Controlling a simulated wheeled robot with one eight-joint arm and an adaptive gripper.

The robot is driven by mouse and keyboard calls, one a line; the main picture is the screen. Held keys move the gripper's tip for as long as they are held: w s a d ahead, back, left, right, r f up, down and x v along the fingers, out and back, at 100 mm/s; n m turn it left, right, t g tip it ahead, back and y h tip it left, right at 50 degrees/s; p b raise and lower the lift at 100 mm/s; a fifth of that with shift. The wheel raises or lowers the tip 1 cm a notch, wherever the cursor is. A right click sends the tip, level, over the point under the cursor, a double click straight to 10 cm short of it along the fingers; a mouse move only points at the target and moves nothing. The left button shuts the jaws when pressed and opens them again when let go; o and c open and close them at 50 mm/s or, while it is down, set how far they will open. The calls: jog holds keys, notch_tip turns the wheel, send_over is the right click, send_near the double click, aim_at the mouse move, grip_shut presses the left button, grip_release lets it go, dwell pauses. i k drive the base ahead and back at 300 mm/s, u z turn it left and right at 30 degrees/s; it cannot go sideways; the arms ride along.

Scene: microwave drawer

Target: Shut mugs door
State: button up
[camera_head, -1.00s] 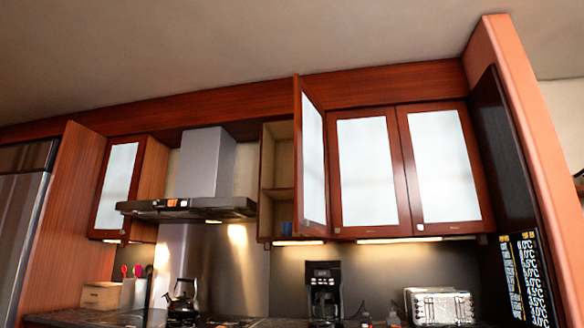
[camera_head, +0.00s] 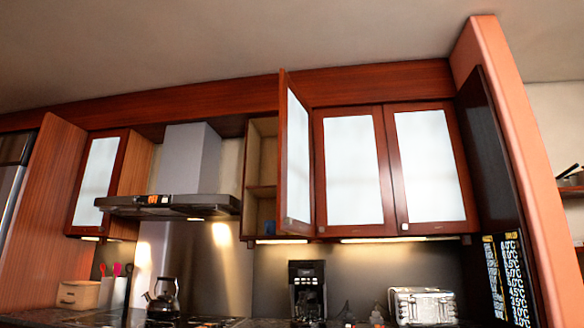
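One upper cabinet door (camera_head: 294,155) with a red-brown wooden frame and a pale glass panel stands open, swung out toward me from its right-hand side. The open cabinet (camera_head: 262,175) behind it shows a wooden interior with a shelf. A small blue thing, perhaps a mug (camera_head: 269,227), sits at its bottom, partly hidden by the door. My gripper and arm are not in view.
Two shut glass doors (camera_head: 350,170) are to the right. A range hood (camera_head: 170,205) is to the left. Below on the counter stand a kettle (camera_head: 163,297), a coffee maker (camera_head: 307,290) and a toaster (camera_head: 422,306). A tall orange-brown panel (camera_head: 510,150) rises at the right.

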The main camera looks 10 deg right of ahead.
aim_at(296, 181)
jog(key=i, duration=0.85)
jog(key=z, duration=0.1)
